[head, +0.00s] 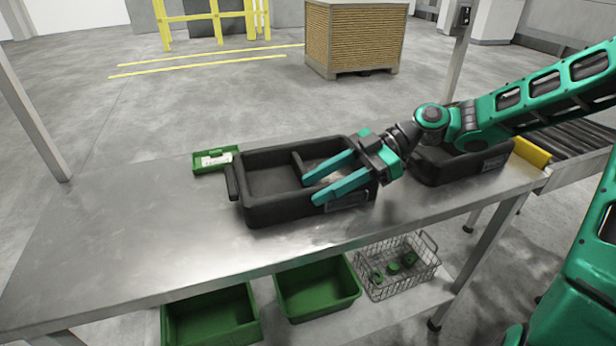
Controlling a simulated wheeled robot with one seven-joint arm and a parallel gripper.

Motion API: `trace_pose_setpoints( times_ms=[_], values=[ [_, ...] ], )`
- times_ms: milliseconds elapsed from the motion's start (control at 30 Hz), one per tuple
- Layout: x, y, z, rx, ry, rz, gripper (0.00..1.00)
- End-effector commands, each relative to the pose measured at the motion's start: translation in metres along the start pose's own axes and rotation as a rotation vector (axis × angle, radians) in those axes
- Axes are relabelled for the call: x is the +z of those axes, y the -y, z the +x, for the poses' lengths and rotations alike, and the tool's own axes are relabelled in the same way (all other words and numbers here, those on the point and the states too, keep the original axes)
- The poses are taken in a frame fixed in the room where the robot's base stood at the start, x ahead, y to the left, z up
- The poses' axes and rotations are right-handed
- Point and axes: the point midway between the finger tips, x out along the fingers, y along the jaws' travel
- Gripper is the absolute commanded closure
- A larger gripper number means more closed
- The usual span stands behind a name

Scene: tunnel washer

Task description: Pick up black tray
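A black tray (262,212) with a divider inside stands on the metal table (110,260), near its middle. My gripper (308,190) comes in from the right. The fingers and wrist hide part of the tray's right side. I cannot tell whether the fingers touch the tray. A second black tray (458,172) stands further right on the table, partly hidden behind my arm.
A small green tray (216,160) lies behind the black tray. Below the table are two green bins (318,290) and a wire basket (400,268) with green items. A yellow piece (532,152) and a roller conveyor (585,140) are at the right. The table's left part is clear.

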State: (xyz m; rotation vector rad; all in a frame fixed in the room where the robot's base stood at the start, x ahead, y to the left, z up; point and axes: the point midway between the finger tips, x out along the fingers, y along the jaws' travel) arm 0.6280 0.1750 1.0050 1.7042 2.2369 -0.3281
Motion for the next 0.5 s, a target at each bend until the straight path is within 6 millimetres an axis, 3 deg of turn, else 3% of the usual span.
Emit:
trace_pose_setpoints(
  times_ms=[100, 367, 500],
  values=[
    [0.0033, 0.0011, 0.0097, -0.003, 0.007, 0.010, 0.61],
    [0.0052, 0.0013, 0.0113, -0.002, 0.010, 0.014, 0.61],
    [0.0057, 0.0019, 0.0111, -0.003, 0.010, 0.016, 0.94]
  ],
)
